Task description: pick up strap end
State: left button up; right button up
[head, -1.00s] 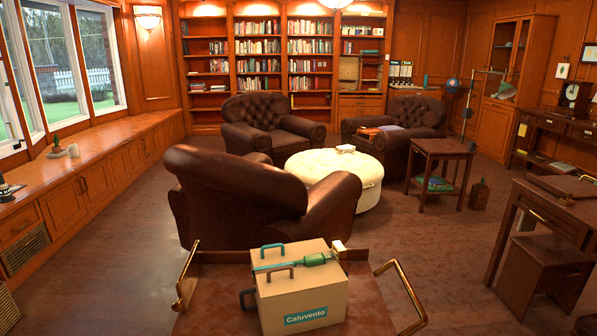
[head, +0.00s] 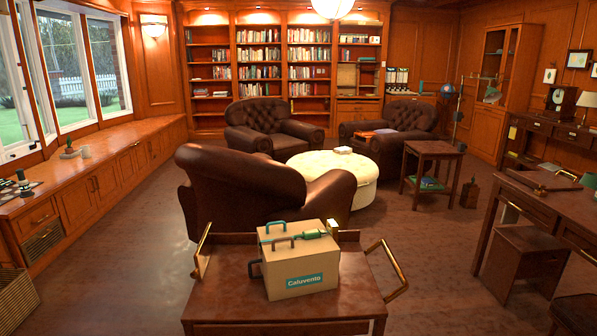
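A tan box (head: 300,275) labelled "Caluvento" stands on a brown wooden cart (head: 225,300) with brass handles, in the lower middle of the head view. A teal handle (head: 275,228) and a dark brown handle (head: 279,241) stand up from its top. A teal strap with a green fitting (head: 310,234) lies across the top. A small pale block (head: 332,225) is at its right end; I cannot tell whether this is the strap end. A dark loop (head: 255,268) sticks out at the box's left side. Neither of my grippers shows.
A brown leather armchair (head: 230,195) stands close behind the cart. A cream round ottoman (head: 352,172) is beyond it. Open floor lies on both sides of the cart.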

aim_at(313, 233)
jog(key=z, duration=0.25)
jog(key=i, duration=0.95)
jog(key=u, duration=0.2)
